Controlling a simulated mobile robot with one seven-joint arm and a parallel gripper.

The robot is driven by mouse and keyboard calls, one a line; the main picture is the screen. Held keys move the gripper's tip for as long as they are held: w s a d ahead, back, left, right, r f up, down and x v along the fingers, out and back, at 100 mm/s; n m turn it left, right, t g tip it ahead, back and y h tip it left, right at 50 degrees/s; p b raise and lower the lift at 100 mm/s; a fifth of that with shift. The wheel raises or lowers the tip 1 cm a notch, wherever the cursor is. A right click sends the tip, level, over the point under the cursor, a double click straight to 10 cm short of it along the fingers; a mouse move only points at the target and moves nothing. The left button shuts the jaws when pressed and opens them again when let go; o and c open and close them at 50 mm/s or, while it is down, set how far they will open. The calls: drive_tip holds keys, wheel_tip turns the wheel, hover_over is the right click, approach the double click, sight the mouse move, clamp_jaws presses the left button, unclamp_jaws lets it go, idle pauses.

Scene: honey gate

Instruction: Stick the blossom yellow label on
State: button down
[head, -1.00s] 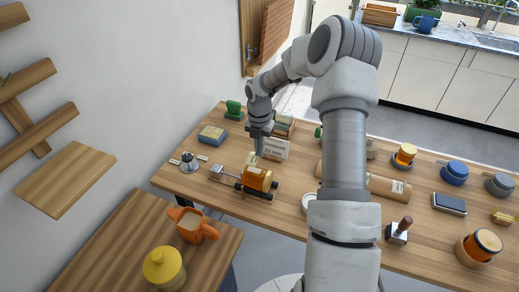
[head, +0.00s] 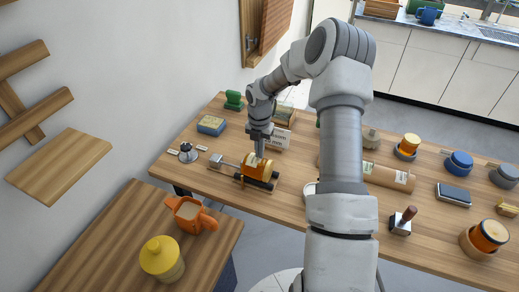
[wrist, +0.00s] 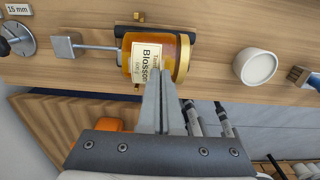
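The amber honey jar (head: 254,166) lies on its side in a dark cradle on the table, and its gold lid (wrist: 183,58) faces right in the wrist view. A cream label (wrist: 147,62) with the word "Blossom" shows flat against the jar's side in the wrist view. My gripper (wrist: 160,86) is over the jar, its two fingers close together and tips at the label's lower right edge. It looks shut; whether a label edge is pinched between the tips I cannot tell. In the head view my gripper (head: 260,153) is right at the jar's top.
A white cup (wrist: 256,66) is to the right in the wrist view.

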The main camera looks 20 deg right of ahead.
drive_tip(key=shift+f, duration=0.5)
idle(0.6)
idle(0.4)
drive_tip(key=c, duration=1)
unclamp_jaws()
wheel_tip(320, 180, up, 18)
drive_tip(key=shift+f+b, duration=0.25)
drive_tip(key=shift+b, duration=0.15)
